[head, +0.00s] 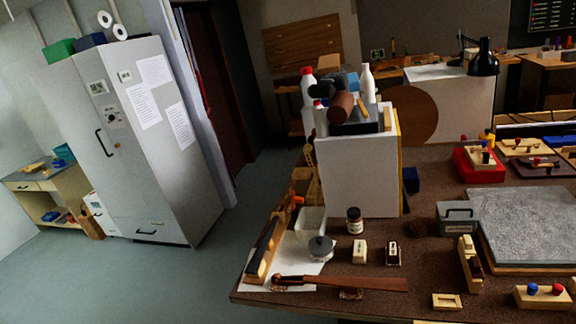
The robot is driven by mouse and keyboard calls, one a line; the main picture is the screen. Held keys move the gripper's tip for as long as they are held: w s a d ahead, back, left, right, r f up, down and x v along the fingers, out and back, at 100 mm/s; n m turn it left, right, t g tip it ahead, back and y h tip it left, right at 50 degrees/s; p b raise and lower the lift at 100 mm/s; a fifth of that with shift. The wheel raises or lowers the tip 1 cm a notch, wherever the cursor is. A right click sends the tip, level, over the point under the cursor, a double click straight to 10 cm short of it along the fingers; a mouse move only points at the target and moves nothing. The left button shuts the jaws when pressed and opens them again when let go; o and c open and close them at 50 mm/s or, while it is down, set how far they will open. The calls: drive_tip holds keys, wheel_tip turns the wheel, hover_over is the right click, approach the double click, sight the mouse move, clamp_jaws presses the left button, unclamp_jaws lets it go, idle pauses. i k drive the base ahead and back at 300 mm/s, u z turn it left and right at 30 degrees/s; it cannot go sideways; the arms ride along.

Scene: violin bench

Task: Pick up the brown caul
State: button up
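I cannot tell for sure which thing is the brown caul. A small dark brown block with a pale part (393,253) stands on the brown bench top, right of a similar cream block (360,251). A long reddish-brown wooden piece (350,283) lies near the front edge. A pale wooden piece with dark brown parts (469,262) stands further right. My gripper is not in view, and nothing held shows.
A white box-like stand (358,175) with bottles and tools on top rises at the bench's back. A dark jar (354,221), a grey lidded pot (320,248), a grey metal box (457,217) and a grey slab (532,225) crowd the bench. Open floor lies left.

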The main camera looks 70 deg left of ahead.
sight(474, 265)
drive_tip(key=u, duration=0.05)
drive_tip(key=k, duration=0.3)
drive_tip(key=u, duration=1.65)
drive_tip(key=i, duration=1)
drive_tip(key=z, duration=1.5)
drive_tip(key=k, duration=0.55)
drive_tip(key=u, duration=0.2)
